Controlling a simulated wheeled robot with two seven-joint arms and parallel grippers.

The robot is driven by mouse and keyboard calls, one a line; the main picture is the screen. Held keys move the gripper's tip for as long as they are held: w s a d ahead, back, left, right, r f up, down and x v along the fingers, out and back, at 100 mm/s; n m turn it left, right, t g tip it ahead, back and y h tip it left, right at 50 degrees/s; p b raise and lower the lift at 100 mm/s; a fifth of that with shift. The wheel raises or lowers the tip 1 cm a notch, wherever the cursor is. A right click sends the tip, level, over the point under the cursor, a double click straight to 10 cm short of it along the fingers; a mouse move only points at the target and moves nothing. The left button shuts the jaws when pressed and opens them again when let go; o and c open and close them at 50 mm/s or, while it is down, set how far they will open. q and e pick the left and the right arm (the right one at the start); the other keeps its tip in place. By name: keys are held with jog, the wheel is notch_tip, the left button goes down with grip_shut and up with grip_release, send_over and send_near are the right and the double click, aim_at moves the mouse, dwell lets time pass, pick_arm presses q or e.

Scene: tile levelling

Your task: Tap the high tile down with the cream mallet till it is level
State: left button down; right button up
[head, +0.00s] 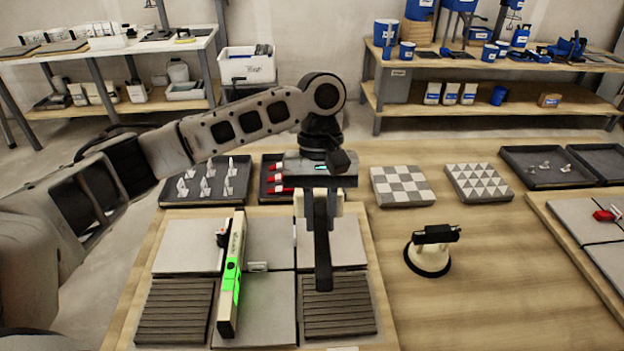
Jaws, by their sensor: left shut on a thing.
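My left gripper (320,195) is over the right column of a board of grey tiles, pointing down. It is shut on the mallet; cream parts of the mallet (339,208) show on both sides of the fingers. A dark bar, seemingly its handle (322,262), reaches toward the near side over the ribbed right tile (345,310). The smooth back right tile (347,243) is partly hidden behind the gripper. A cream level (229,300) with bright green parts lies lengthwise across the board, left of the mallet. I cannot tell which tile stands high. My right gripper is not in view.
A black-handled suction cup (428,257) stands on the bench right of the tiles. Patterned tile panels (402,187) and trays (207,183) of small parts line the back. Another tile board (590,225) is at the right. The front right bench is clear.

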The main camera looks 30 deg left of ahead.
pick_arm(q)
jog(key=w+a+n+t, duration=0.1)
jog(key=n, duration=0.2)
jog(key=w+a+f+n+t+h, duration=0.1)
jog(key=n, duration=0.3)
jog(key=w+a+f+n+t, duration=0.1)
jog(key=w+a+n, duration=0.1)
jog(key=n, duration=0.2)
jog(key=w+a+f+n+t, duration=0.1)
jog(key=w+a+f+n, duration=0.1)
jog(key=a+f+n, duration=0.3)
jog(key=shift+a+f+n+t, duration=0.3)
jog(key=shift+f+n+t, duration=0.15)
jog(key=shift+n, duration=0.95)
notch_tip(320, 180, down, 5)
jog(key=shift+f, duration=0.1)
jog(key=shift+r, duration=2.7)
